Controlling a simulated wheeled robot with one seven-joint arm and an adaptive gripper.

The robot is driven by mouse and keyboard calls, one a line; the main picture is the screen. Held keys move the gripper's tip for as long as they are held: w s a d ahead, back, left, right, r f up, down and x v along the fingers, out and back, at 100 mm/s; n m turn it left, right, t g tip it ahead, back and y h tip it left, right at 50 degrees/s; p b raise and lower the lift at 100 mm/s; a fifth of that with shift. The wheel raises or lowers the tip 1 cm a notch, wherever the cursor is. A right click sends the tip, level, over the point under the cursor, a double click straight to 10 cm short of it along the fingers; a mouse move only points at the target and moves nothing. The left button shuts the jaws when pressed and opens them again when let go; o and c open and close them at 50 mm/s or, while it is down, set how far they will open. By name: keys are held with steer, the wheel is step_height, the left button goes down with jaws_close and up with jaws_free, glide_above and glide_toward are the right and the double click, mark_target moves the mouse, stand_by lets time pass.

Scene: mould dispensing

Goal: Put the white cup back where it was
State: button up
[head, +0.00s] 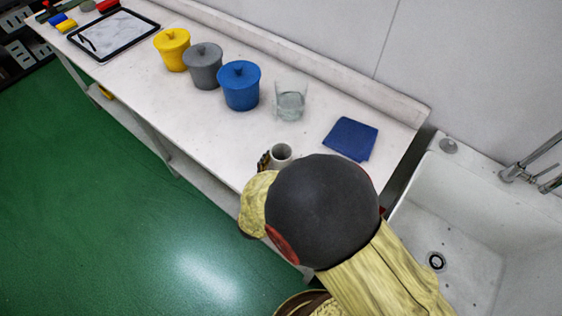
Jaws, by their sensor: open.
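The white cup (281,151) stands on the white table near its front edge, with its dark open mouth facing up. My gripper (265,161) is right beside the cup, at its lower left. One dark fingertip shows against the cup's left side. The rest of the gripper is hidden behind my arm's large dark joint. The gripper is open; whether its fingers touch the cup cannot be told. The lower part of the cup is hidden by my arm.
A clear glass (291,103) stands behind the cup, with a folded blue cloth (350,139) to the right. Blue (239,88), grey (203,67) and yellow (172,50) lidded pots line the table (140,85). A framed tray (113,34) lies far left. A sink (455,225) is at right.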

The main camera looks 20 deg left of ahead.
stand_by(0.3)
steer(key=shift+s+r, duration=0.15)
steer(key=shift+r, duration=0.1)
steer(key=p+v, duration=0.3)
steer(key=v, duration=0.7)
steer(key=shift+s+r, duration=0.15)
steer(key=shift+s+d+r+p, duration=0.15)
steer(key=shift+s+p, duration=0.15)
steer(key=shift+s, duration=0.35)
